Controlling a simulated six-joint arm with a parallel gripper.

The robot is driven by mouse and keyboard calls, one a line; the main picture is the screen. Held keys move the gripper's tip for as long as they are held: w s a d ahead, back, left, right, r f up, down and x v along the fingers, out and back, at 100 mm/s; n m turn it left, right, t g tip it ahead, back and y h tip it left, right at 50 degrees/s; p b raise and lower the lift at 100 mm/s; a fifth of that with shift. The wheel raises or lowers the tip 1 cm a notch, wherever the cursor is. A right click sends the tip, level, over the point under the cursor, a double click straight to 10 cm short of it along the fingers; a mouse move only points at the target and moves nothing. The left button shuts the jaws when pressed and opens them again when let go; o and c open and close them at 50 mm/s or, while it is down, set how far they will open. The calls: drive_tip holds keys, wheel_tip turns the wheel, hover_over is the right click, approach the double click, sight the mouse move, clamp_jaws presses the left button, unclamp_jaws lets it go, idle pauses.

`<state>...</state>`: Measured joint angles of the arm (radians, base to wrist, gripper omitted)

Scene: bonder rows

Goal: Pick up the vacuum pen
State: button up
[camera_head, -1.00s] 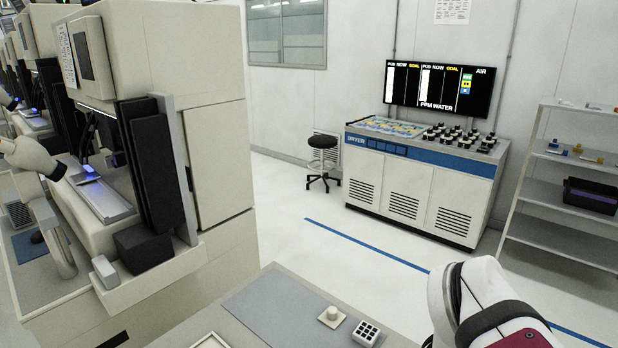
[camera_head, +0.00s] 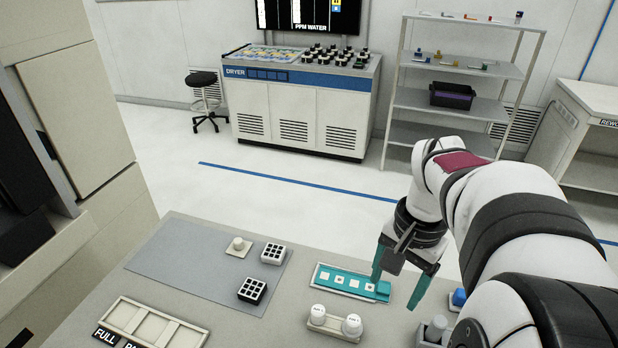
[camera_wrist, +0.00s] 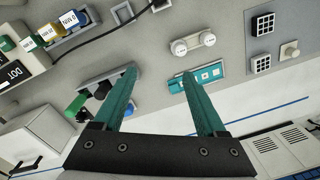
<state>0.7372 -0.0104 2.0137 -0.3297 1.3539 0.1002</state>
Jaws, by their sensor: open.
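My gripper (camera_head: 395,290) is open and empty, its two teal fingers pointing down over the bench at the right end of the teal tray (camera_head: 330,282). In the wrist view my gripper (camera_wrist: 159,73) has its fingers spread, with bare bench between the tips. No vacuum pen can be made out for certain. A thin black cable (camera_wrist: 103,35) runs to a small grey pad at the top edge of the wrist view, where a piece is cut off by the frame. I cannot tell whether that is the pen.
Two white-lidded jars (camera_head: 335,323) stand near the teal tray. A grey mat (camera_head: 185,262) holds black-and-white blocks. Dark and green items sit in a grey holder (camera_wrist: 80,108) beside the left finger. Coloured bottles (camera_wrist: 50,33) stand in a rack. A cream tray (camera_head: 150,327) lies front left.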

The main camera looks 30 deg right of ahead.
sight(441, 320)
drive_tip(key=s+d+f+m, duration=0.1)
drive_tip(key=s+d+m, duration=0.1)
drive_tip(key=d, duration=0.4)
drive_tip(key=s+d+f+m, duration=0.1)
drive_tip(key=s+d+m, duration=0.15)
drive_tip(key=d, duration=0.45)
drive_tip(key=shift+n+h, duration=0.3)
drive_tip(key=shift+n, duration=0.05)
drive_tip(key=f, duration=1.5)
drive_tip(key=shift+w+a+f, duration=0.15)
drive_tip(key=shift+w+a, duration=0.15)
drive_tip(key=shift+a, duration=0.05)
clamp_jaws()
